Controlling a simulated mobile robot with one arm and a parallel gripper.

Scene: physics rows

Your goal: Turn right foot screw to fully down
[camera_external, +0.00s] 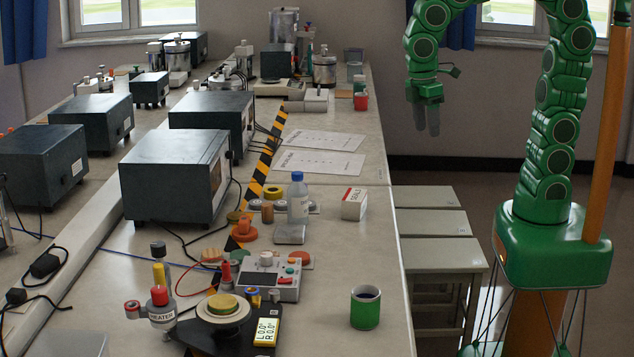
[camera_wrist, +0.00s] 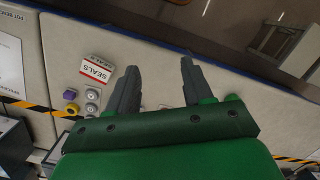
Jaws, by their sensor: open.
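A black-based instrument (camera_external: 266,325) stands at the front of the bench in the external view. It carries a round cream plate with a yellow-green disc (camera_external: 222,304) and a lit yellow readout (camera_external: 265,331) with L and R lines, its digits too small to read surely. A small blue-and-yellow knob (camera_external: 253,296) is beside the plate; I cannot tell whether it is the right foot screw. My gripper (camera_external: 427,122) hangs fingers-down beyond the bench's right edge, well away from the instrument. In the wrist view my gripper (camera_wrist: 158,72) is open with nothing between its fingers.
A red-capped heater cylinder (camera_external: 160,307) and a control box (camera_external: 270,276) stand close to the instrument. A green cup (camera_external: 366,307), a seals box (camera_external: 354,203) and a blue-capped bottle (camera_external: 298,198) are nearby. Stools (camera_external: 440,253) stand beside the bench. Its right front surface is mostly clear.

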